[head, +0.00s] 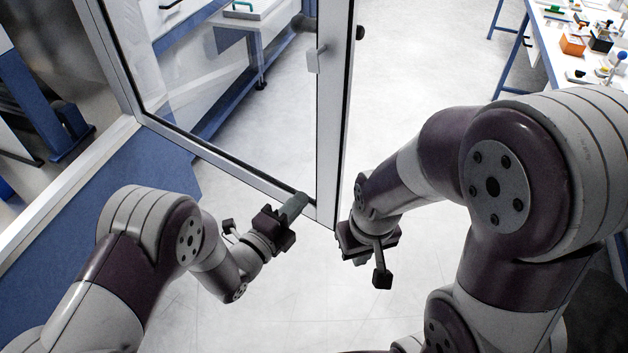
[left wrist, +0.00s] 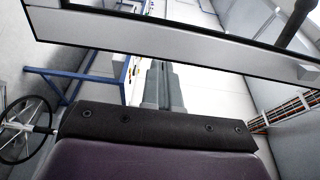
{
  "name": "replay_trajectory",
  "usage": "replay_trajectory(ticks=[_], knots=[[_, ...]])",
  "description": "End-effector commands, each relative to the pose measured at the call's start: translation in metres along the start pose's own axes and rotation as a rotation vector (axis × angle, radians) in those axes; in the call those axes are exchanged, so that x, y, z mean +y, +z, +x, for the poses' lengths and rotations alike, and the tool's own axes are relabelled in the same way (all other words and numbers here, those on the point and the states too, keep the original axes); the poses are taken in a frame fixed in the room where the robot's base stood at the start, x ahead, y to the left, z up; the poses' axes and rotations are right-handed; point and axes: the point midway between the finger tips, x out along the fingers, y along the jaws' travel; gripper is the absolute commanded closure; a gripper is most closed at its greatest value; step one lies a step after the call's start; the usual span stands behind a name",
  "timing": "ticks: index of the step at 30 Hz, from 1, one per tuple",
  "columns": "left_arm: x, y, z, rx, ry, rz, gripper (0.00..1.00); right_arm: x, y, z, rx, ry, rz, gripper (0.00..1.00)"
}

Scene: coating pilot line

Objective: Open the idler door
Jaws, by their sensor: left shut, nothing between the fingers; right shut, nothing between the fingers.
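The idler door (head: 333,120) is a clear panel in a pale metal frame. It stands swung out from the machine opening at left, its bottom rail at an angle to the sill (head: 70,190). A small latch plate (head: 316,60) sits on its free-side stile. My left gripper (head: 293,208) is shut and empty, its fingertips by the door's lower free corner; I cannot tell if they touch. In the left wrist view the shut fingers (left wrist: 165,85) point toward the door frame (left wrist: 170,42) crossing above. My right gripper (head: 368,240) is just right of that corner, its fingertips hidden.
A bench (head: 570,45) with small items stands at the upper right. A blue-legged table (head: 240,30) shows through the door panel. A handwheel (left wrist: 25,130) is at left in the left wrist view. The pale floor (head: 425,60) beyond the door is clear.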

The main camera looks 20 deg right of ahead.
Motion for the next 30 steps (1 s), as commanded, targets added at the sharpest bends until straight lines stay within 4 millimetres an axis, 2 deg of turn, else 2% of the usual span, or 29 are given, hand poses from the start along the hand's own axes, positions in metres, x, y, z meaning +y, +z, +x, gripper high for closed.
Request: replay_trajectory(ticks=[3,9,13,23,26,30], knots=[[-0.003,-0.001,0.024,0.001,0.0,-0.001,1.0,0.0,-0.001,-0.009,0.0,0.0,0.0,1.0],[-0.002,0.0,0.052,0.0,0.0,-0.001,1.0,0.0,-0.002,-0.018,0.0,0.0,0.0,1.0],[-0.001,0.0,0.059,-0.001,0.001,-0.001,1.0,0.0,-0.002,-0.019,0.0,0.0,0.0,1.0],[0.001,0.001,0.06,-0.002,0.001,-0.001,1.0,0.0,-0.002,-0.018,0.0,0.0,0.0,1.0],[0.004,0.001,0.067,-0.009,0.0,0.003,1.0,0.0,-0.001,-0.011,0.0,0.0,0.0,1.0],[0.012,0.002,0.099,-0.046,-0.003,0.014,1.0,0.0,0.002,0.015,0.0,0.0,0.0,1.0]])
